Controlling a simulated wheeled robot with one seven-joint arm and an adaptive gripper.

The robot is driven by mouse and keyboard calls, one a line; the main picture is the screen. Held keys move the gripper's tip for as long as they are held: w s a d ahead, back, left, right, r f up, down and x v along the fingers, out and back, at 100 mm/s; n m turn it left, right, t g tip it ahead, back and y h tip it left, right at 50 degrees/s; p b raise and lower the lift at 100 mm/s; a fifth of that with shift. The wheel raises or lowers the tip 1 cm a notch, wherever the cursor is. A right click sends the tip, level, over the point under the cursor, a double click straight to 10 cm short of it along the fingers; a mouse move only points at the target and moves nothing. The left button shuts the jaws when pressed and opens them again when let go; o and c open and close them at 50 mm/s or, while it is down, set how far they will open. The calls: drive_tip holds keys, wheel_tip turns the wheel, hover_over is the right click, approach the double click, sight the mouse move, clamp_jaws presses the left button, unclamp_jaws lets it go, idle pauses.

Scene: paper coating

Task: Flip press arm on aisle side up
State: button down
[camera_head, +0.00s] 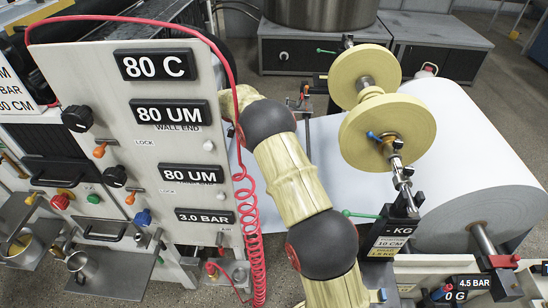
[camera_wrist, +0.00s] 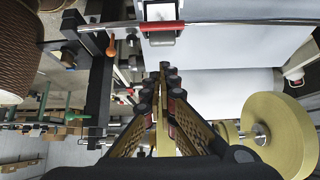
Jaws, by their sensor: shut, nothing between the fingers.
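My gripper (camera_wrist: 163,72) is in the middle of the wrist view with its fingers shut together and empty. It points toward a white paper sheet (camera_wrist: 215,85), below a horizontal metal bar with a red sleeve (camera_wrist: 160,27). A black upright (camera_wrist: 98,75) with an orange handle (camera_wrist: 110,47) stands to its left. I cannot tell for certain which part is the aisle-side press arm. In the head view, a metal linkage (camera_head: 403,178) rises from a black bracket beside the tan rollers (camera_head: 387,130). My gripper is hidden there behind the control panel and my arm.
A white control panel (camera_head: 160,90) with knobs and a coiled red hose (camera_head: 250,215) stands left of my arm. A large white paper roll (camera_head: 470,150) is at right. Tan rollers (camera_wrist: 275,135) are at lower right in the wrist view, close to my gripper.

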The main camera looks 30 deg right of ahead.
drive_tip(key=shift+s+d+r, duration=0.1)
drive_tip(key=shift+d+r, duration=0.05)
drive_tip(key=shift+r, duration=0.45)
drive_tip(key=shift+s+d+r, duration=0.15)
drive_tip(key=shift+r, duration=0.45)
drive_tip(key=shift+s+d+r, duration=0.1)
drive_tip(key=shift+d+r, duration=0.05)
drive_tip(key=shift+r, duration=0.45)
